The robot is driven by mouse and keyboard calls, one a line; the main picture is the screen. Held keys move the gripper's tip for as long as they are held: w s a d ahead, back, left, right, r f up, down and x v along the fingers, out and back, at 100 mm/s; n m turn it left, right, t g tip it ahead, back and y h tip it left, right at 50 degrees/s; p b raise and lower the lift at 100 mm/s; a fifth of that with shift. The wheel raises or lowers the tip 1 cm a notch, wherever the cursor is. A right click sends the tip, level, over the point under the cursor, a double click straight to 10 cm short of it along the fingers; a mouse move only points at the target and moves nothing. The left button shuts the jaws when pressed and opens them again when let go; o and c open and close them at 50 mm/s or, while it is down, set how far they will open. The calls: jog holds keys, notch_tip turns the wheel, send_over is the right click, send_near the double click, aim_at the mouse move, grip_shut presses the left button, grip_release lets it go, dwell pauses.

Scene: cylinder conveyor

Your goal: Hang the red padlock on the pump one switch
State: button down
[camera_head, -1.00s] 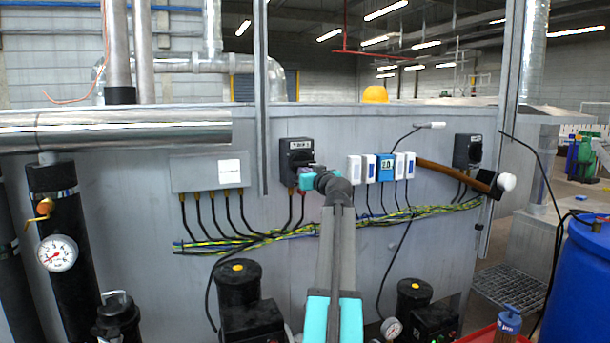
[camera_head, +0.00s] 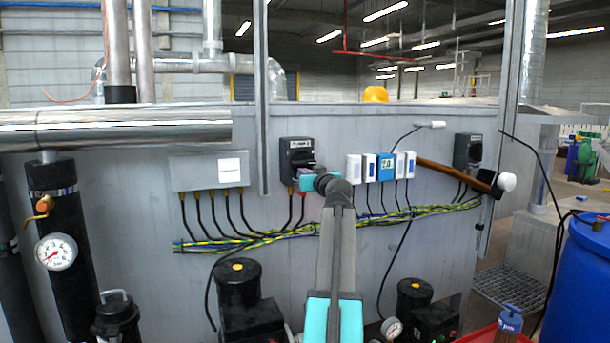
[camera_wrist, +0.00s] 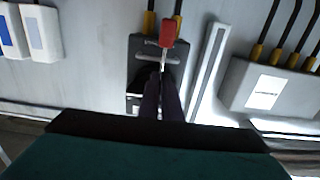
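The red padlock (camera_wrist: 167,33) shows in the wrist view, its body beyond my fingertips and its thin metal shackle pointing back to them. My gripper (camera_wrist: 164,78) has its dark fingers close together around the shackle end. A dark switch box (camera_wrist: 143,48) with a pale handle bar lies right behind the padlock; whether the shackle passes through the handle I cannot tell. In the head view this switch (camera_head: 297,150) is on the grey panel, its label too small to read, and my gripper (camera_head: 312,172) is in front of its lower right.
A second dark switch (camera_head: 467,151) is at the panel's right. White and blue modules (camera_head: 385,167) sit between the switches. A grey junction box (camera_head: 209,172) is to the left. Cables (camera_head: 330,227) run below. Black pumps (camera_head: 239,287) and a blue barrel (camera_head: 580,280) stand lower down.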

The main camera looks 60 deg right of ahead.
jog(key=shift+f+b, duration=0.95)
jog(key=shift+f, duration=0.25)
jog(key=c, duration=1.9)
grip_release()
jog(key=shift+a, duration=0.1)
jog(key=shift+s+f, duration=0.15)
jog(key=shift+f, duration=0.05)
jog(key=r+b+v, duration=0.1)
jog(key=v, duration=1.2)
jog(key=shift+s+a+b, duration=0.2)
jog(key=shift+a+b, duration=0.15)
jog(key=shift+r, duration=0.1)
